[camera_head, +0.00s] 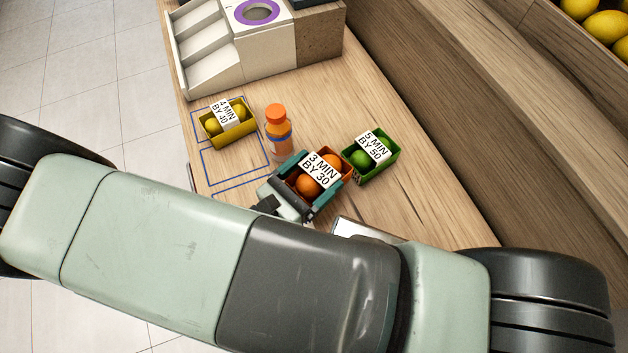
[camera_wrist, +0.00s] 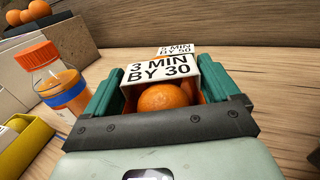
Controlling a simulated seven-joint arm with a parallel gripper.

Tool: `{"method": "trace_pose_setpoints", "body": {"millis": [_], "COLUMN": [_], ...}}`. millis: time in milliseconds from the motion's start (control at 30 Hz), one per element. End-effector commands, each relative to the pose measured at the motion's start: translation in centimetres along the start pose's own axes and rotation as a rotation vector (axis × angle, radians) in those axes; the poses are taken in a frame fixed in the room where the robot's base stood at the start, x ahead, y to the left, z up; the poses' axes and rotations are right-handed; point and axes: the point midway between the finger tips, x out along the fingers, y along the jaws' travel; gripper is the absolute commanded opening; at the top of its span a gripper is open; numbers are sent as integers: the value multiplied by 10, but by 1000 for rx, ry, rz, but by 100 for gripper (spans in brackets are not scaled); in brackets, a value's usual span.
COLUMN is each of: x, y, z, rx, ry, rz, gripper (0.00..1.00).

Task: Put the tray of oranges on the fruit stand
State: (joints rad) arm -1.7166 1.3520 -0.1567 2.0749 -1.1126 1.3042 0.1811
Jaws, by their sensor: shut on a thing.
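The orange tray (camera_head: 347,170) holds oranges and carries a white label reading "3 MIN BY 30" (camera_wrist: 160,77). My gripper (camera_head: 308,186) is shut on this tray, with one teal finger on each side. The wrist view shows an orange between the fingers. I cannot tell whether the tray touches the table or is slightly raised. A white stepped stand (camera_head: 207,44), which may be the fruit stand, is at the table's far left end. Its steps look empty in the head view.
A green tray (camera_head: 381,162) is close to the right of the orange tray. An orange-capped bottle (camera_head: 278,135) stands to its left. A yellow tray (camera_head: 231,132) with lemons sits farther left, by blue outlines on the table. The table's right side is clear.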

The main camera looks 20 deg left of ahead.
Motion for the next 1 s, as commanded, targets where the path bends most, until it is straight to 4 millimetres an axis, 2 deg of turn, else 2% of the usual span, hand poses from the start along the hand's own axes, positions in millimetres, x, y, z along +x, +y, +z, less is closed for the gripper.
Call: {"method": "trace_pose_setpoints", "body": {"millis": [33, 200, 467, 567, 667, 767, 800, 867, 1000], "x": [0, 0, 2, 14, 41, 85, 105, 135, 202], "y": [0, 0, 1, 6, 16, 24, 25, 22, 1], "z": [12, 41, 58, 66, 84, 113, 126, 146, 194], "rx": [3, 2, 0, 5, 8, 12, 12, 11, 10], "ry": [1, 0, -2, -2, -1, -1, -1, -1, -3], "rz": [-1, 0, -3, -25, -69, -131, -158, -199, -287], "gripper": [45, 45, 45, 45, 45, 45, 45, 45, 45]}}
